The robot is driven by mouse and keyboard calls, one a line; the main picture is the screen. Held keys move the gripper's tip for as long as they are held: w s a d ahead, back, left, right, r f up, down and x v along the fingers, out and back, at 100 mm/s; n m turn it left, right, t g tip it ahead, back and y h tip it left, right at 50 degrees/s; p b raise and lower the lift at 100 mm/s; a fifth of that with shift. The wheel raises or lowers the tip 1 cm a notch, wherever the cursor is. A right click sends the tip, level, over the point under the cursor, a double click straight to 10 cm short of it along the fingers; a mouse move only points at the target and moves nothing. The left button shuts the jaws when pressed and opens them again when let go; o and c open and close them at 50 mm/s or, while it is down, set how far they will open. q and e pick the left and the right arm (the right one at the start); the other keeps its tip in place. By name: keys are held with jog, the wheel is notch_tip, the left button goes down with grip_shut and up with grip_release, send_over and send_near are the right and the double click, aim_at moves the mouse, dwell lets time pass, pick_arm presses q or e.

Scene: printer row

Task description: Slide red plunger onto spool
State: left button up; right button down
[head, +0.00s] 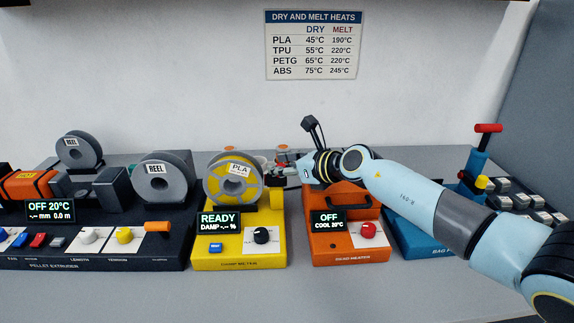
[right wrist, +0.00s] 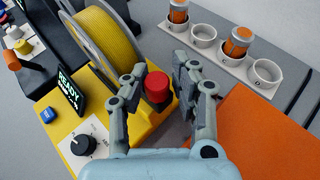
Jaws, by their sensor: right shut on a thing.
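The red plunger (right wrist: 157,87) stands on the yellow damp meter (right wrist: 150,115), beside the spool. My right gripper (right wrist: 157,84) has its two fingers on either side of the plunger and is shut on it. The spool (head: 233,179), labelled PLA, is upright on the damp meter in the head view. Its yellow filament shows left of the plunger in the right wrist view (right wrist: 107,38), with a gap between them. In the head view my right gripper (head: 281,172) reaches in just right of the spool, and the plunger there is mostly hidden. My left gripper is out of view.
The damp meter screen (head: 219,221) reads READY, DAMP -.-- %. An orange heater (head: 347,259) stands to the right, reading OFF. A row of white cups (right wrist: 203,35), some holding orange-capped jars, lies behind. The dark extruder (head: 100,262) with grey reels stands left.

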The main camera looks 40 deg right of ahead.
jog(key=shift+w+a+f, duration=0.1)
jog(key=shift+w+a, duration=0.25)
jog(key=shift+a, duration=0.45)
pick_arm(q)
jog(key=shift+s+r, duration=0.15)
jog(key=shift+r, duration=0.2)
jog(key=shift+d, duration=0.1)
pick_arm(e)
jog(key=c, duration=1.4)
grip_release()
jog(key=shift+c, duration=0.2)
jog(key=o, duration=0.4)
jog(key=shift+a, duration=0.25)
jog(key=shift+c, duration=0.2)
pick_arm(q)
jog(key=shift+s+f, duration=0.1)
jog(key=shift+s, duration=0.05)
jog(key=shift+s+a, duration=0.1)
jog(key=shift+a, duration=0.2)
pick_arm(e)
jog(key=shift+d, duration=0.15)
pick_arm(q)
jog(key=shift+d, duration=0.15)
pick_arm(e)
jog(key=v, duration=0.8)
